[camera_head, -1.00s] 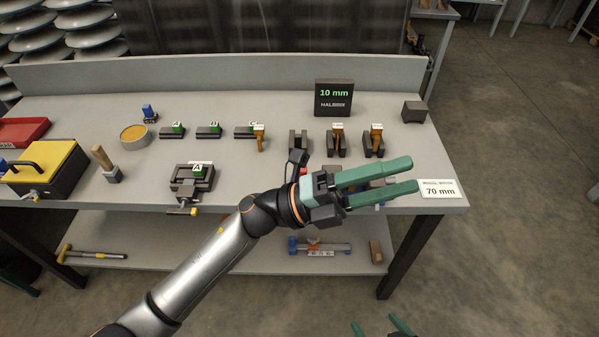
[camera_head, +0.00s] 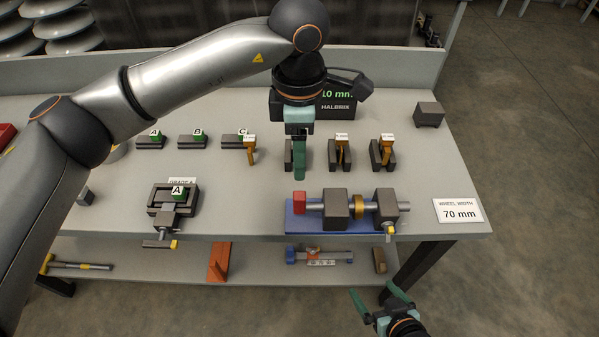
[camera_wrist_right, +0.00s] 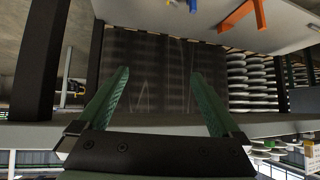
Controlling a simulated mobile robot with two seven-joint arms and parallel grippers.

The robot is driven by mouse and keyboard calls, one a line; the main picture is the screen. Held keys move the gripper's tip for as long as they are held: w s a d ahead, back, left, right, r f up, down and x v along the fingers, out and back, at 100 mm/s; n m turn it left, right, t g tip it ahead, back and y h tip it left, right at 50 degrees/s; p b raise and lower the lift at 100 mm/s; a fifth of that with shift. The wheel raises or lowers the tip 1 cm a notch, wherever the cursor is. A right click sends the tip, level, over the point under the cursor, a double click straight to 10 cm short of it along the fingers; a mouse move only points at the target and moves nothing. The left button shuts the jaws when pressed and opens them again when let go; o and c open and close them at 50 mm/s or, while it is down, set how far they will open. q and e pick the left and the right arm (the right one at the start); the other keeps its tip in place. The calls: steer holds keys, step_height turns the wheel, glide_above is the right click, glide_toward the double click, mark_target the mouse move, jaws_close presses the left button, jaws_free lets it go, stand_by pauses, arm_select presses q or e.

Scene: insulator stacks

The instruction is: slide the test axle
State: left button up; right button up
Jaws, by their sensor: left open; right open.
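The axle fixture stands near the table's front right in the head view. It has a blue base (camera_head: 301,222), a red end block (camera_head: 299,203), two dark blocks (camera_head: 336,209), a gold ring (camera_head: 359,206) and a grey axle (camera_head: 316,207) through them. My left gripper (camera_head: 300,178) points down behind the fixture's red end, beside a dark slotted block (camera_head: 289,156) that it partly hides. It is seen edge-on, open, with nothing visible in it. My right gripper (camera_head: 379,298) is open and empty, in front of the table below its edge. Its spread fingers show in the right wrist view (camera_wrist_right: 160,73).
Two slotted blocks with orange pieces (camera_head: 341,154) stand right of my left gripper. A small vise (camera_head: 172,205) stands left of the fixture. A "70 mm" card (camera_head: 458,212) lies at the right edge. The display (camera_head: 338,105) is partly hidden. The lower shelf holds tools.

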mark_target(299, 195)
arm_select(q)
steer(key=f, duration=0.4)
steer(key=shift+s+f, duration=0.25)
step_height(299, 195, down, 8)
steer(key=shift+w+r+p, duration=0.1)
steer(key=shift+p, duration=0.55)
arm_select(e)
steer(key=shift+s+r, duration=0.3)
steer(key=shift+s, duration=0.45)
arm_select(q)
jaws_close()
